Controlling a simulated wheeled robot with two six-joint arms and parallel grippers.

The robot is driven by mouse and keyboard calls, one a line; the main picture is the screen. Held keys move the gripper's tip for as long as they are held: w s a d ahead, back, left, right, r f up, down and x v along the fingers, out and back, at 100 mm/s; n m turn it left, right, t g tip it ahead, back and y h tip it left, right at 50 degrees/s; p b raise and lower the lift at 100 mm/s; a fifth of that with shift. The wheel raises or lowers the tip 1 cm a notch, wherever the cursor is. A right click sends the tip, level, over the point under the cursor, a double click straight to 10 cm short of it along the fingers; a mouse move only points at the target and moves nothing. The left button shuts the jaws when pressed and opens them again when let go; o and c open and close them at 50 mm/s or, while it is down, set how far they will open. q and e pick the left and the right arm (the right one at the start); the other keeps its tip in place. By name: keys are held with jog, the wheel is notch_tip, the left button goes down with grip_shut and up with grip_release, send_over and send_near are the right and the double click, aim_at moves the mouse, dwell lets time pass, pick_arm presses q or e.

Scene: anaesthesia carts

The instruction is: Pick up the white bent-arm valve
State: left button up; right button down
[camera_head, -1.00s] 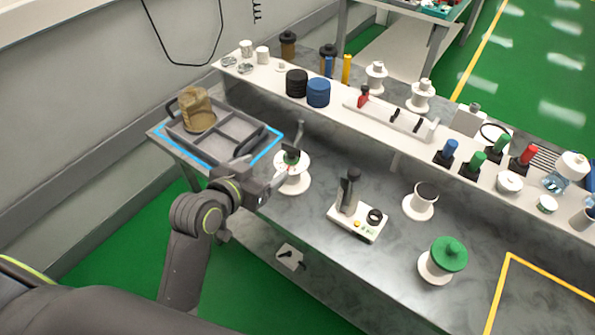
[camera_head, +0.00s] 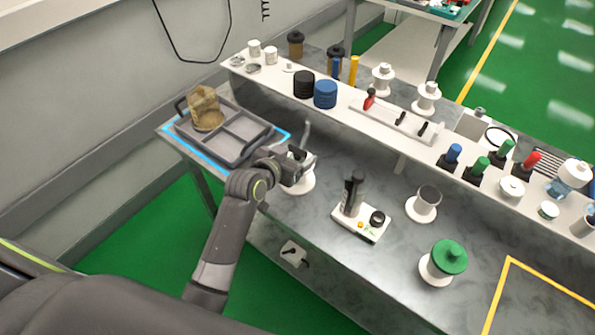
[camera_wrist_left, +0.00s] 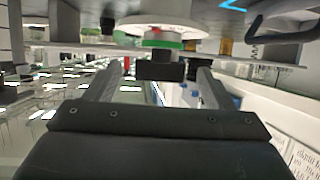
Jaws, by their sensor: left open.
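The white bent-arm valve (camera_head: 304,186) stands on the grey table near its left end. It has a round white base, and a grey bent arm rises behind it. My left gripper (camera_head: 299,157) is at its upper part and hides much of it in the head view. In the left wrist view the valve (camera_wrist_left: 150,21) appears upside down, with a green ring and a black block below its white disc. The black block is between the spread fingers of my left gripper (camera_wrist_left: 161,76), with gaps on both sides. My right gripper is not in view.
A grey divided tray (camera_head: 235,150) with a brown object stands to the left. A crowded shelf (camera_head: 345,115) runs behind.

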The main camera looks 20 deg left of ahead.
pick_arm(q)
jog(key=shift+p+x, duration=0.55)
jog(key=shift+x, duration=1.75)
jog(key=shift+s, duration=0.1)
jog(key=shift+c, duration=0.2)
grip_shut()
